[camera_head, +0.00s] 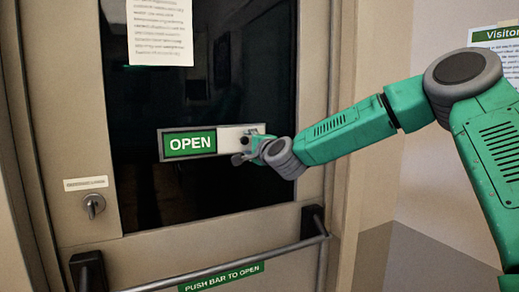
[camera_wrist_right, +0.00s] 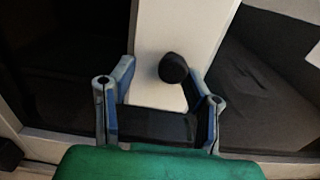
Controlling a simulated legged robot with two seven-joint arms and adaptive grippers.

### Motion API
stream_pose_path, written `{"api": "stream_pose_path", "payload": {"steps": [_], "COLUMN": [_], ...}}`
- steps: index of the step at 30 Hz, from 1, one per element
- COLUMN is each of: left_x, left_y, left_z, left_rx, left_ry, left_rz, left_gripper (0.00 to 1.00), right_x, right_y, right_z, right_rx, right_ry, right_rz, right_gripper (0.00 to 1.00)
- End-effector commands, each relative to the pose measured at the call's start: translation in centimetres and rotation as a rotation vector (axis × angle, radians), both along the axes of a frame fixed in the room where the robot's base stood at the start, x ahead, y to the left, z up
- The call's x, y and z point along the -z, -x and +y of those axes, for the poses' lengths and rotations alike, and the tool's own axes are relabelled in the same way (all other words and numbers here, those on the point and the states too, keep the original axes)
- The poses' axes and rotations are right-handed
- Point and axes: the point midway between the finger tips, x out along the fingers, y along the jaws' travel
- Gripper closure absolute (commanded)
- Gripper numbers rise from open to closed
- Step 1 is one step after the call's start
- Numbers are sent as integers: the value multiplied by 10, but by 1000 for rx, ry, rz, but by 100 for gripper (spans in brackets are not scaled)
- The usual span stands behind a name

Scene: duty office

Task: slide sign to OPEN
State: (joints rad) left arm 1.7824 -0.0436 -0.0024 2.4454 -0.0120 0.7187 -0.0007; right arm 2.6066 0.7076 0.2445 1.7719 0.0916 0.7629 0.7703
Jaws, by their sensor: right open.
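The sliding sign (camera_head: 189,142) is mounted on the door's dark glass. Its green part reading OPEN shows at the left, and a plain pale panel (camera_head: 229,138) covers the right part. My right gripper (camera_head: 246,150) is at the right end of the sign, in front of the pale panel. In the wrist view the right gripper (camera_wrist_right: 160,78) is open, with a dark round knob (camera_wrist_right: 173,67) on a pale surface between its fingertips, closer to the right finger. Whether a finger touches the knob I cannot tell. My left gripper is out of view.
A push bar (camera_head: 235,264) crosses the door below the sign, with a green label (camera_head: 222,277) under it. A lock (camera_head: 93,205) sits at the left. A paper notice (camera_head: 160,32) hangs above. A Visitor notice (camera_head: 497,45) is on the right wall.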

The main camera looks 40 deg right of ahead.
Motion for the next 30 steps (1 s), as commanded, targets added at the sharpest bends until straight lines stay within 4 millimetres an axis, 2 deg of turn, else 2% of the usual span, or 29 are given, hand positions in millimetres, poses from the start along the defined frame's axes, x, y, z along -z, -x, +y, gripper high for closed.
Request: {"api": "stream_pose_path", "payload": {"steps": [9, 15, 21, 30], "left_x": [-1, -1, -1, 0], "left_y": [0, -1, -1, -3], "left_z": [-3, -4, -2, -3], "left_rx": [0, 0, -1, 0], "left_ry": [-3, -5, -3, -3], "left_rz": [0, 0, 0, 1], "left_gripper": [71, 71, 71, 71], "right_x": [1, 4, 4, 2], "right_y": [66, 98, 111, 111], "right_z": [4, 5, 9, 15], "right_rx": [0, 4, 4, 4], "right_ry": [-13, -17, -15, -10], "right_rz": [-4, -3, -2, -1], "right_gripper": [57, 57, 57, 57]}}
